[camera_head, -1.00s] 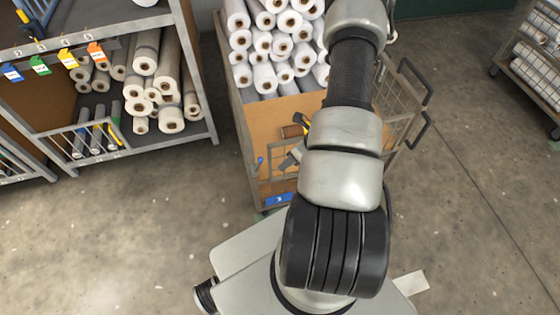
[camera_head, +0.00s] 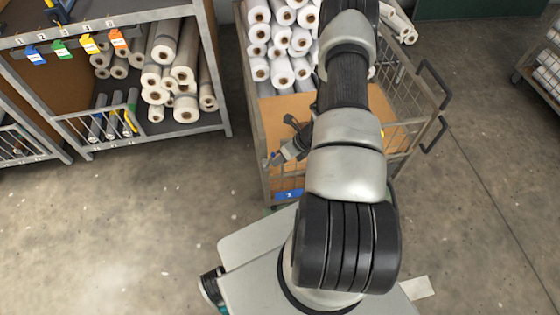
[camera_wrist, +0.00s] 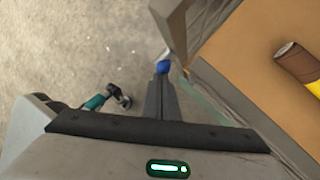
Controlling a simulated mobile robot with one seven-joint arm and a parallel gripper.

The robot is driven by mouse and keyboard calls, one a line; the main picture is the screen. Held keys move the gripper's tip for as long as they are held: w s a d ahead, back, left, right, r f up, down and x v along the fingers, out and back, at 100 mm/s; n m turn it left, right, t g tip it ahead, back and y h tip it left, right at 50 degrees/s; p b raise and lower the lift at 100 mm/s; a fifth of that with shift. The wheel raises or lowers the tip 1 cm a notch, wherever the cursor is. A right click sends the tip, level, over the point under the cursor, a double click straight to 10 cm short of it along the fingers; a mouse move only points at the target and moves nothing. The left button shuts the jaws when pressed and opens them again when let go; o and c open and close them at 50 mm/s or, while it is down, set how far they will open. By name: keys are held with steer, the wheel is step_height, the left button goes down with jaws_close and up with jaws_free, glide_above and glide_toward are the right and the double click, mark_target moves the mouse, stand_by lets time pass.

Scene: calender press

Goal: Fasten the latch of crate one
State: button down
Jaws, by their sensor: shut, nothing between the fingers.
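The crate (camera_head: 267,165) is a grey wire-sided cart with a brown inside, loaded with white rolls. A blue label (camera_head: 289,195) sits low on its front; I cannot read its mark surely. A small blue latch knob (camera_wrist: 163,67) shows beside a grey crate post (camera_wrist: 174,28) in the wrist view. My gripper (camera_wrist: 161,82) is shut and empty, its fingertips right at the knob; I cannot tell whether they touch. In the head view my gripper (camera_head: 277,158) is at the crate's front left corner, partly hidden by my arm. The rest of the latch is hidden.
A brown tube with a yellow part (camera_wrist: 298,65) lies inside the crate. A shelf rack (camera_head: 227,110) with rolls and coloured tags stands at the left. Another roll rack (camera_head: 548,70) is at the far right. The concrete floor (camera_head: 130,220) is clear at left.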

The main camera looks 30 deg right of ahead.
mark_target(270, 161)
steer(key=a+b, duration=0.3)
steer(key=shift+w+r, duration=0.4)
steer(key=shift+w+a+r, duration=0.1)
steer(key=shift+r, duration=0.1)
